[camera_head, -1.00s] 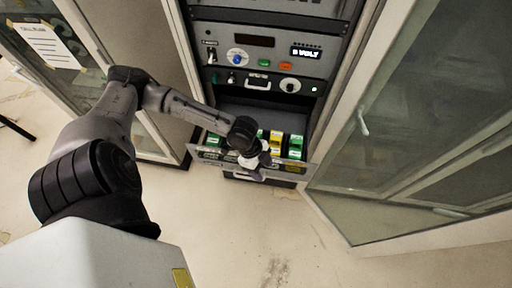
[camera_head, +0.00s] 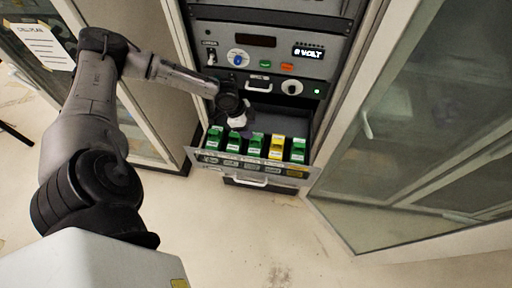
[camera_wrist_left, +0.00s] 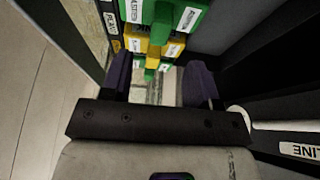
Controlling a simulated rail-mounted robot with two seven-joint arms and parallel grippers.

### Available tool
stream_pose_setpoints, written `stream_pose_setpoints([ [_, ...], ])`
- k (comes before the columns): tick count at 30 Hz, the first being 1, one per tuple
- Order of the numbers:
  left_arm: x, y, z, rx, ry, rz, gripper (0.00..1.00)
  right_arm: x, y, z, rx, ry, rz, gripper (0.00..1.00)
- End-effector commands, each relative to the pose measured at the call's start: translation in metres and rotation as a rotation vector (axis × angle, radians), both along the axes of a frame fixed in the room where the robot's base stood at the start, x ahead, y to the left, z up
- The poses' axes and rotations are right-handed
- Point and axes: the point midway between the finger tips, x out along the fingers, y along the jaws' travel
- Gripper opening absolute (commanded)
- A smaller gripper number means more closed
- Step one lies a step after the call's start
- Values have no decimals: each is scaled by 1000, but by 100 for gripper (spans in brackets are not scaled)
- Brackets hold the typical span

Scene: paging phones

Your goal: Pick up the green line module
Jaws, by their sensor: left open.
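Several green modules stand in a row in an open drawer (camera_head: 205,161), with one yellow module (camera_head: 277,147) among them. The green ones include one at the left end (camera_head: 214,138) and one at the right end (camera_head: 298,150). Their labels are too small here to tell which is the line module. My left gripper (camera_head: 237,121) hangs over the drawer, behind the row. In the left wrist view its fingers (camera_wrist_left: 157,85) are apart with nothing gripped. A green module (camera_wrist_left: 188,18) and a yellow module (camera_wrist_left: 172,47) show beyond them, their labels partly cut off. My right gripper is not in view.
The drawer sits in a rack with a control panel (camera_head: 262,62) above it. A glass door (camera_head: 425,120) stands open on the right, and a cabinet with a posted sheet (camera_head: 40,44) is on the left. The floor (camera_head: 330,265) in front is clear.

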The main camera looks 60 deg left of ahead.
Motion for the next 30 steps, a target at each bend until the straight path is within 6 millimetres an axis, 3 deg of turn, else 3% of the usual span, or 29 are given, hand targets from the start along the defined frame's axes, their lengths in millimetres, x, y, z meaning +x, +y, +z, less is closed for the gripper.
stream_pose_setpoints([
  [11,8,-7,-24,-1,0,0,55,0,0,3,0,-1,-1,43],
  [21,20,-16,-61,-1,-1,0,55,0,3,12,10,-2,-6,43],
  [30,21,-17,-68,1,1,-1,55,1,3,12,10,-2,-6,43],
])
